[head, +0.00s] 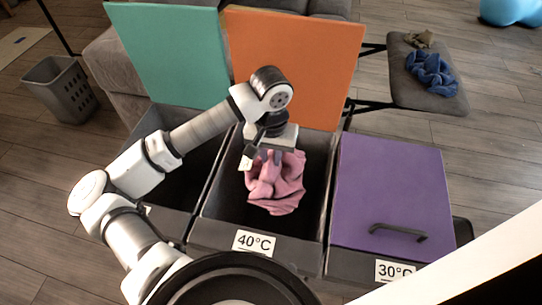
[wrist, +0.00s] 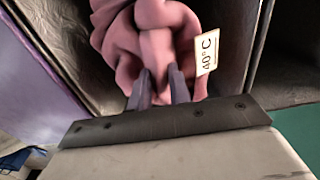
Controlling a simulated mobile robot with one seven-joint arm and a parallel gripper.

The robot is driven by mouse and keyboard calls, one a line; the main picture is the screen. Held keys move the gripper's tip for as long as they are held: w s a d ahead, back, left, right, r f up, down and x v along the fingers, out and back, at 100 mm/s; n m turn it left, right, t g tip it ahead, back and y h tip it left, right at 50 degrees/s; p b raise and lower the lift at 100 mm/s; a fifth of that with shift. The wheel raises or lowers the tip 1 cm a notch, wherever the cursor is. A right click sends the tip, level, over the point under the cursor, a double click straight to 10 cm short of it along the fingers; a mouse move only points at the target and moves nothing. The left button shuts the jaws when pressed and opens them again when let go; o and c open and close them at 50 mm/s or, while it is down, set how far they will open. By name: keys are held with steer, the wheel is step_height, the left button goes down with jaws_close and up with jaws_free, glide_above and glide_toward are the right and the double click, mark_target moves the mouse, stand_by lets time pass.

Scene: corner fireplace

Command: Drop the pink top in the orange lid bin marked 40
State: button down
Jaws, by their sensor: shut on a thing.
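The pink top (head: 277,184) hangs crumpled from my gripper (head: 266,155), inside the opening of the middle bin (head: 318,165). This bin is marked 40°C and its orange lid (head: 296,65) stands open behind it. In the wrist view the fingers of my gripper (wrist: 159,88) are shut on the pink top (wrist: 150,35), and the 40°C label (wrist: 207,52) shows to the right of the cloth. I cannot tell whether the cloth's lower end touches the bin floor.
The left bin is open, with its teal lid (head: 170,52) raised. The right bin, marked 30°C, is closed by a purple lid (head: 390,190) with a dark handle (head: 398,232). Blue cloth (head: 432,73) lies on a grey bench (head: 402,92). A grey basket (head: 60,88) stands at left.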

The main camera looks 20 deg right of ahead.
steer(key=shift+f, duration=0.35)
steer(key=c, duration=1.2)
jaws_free()
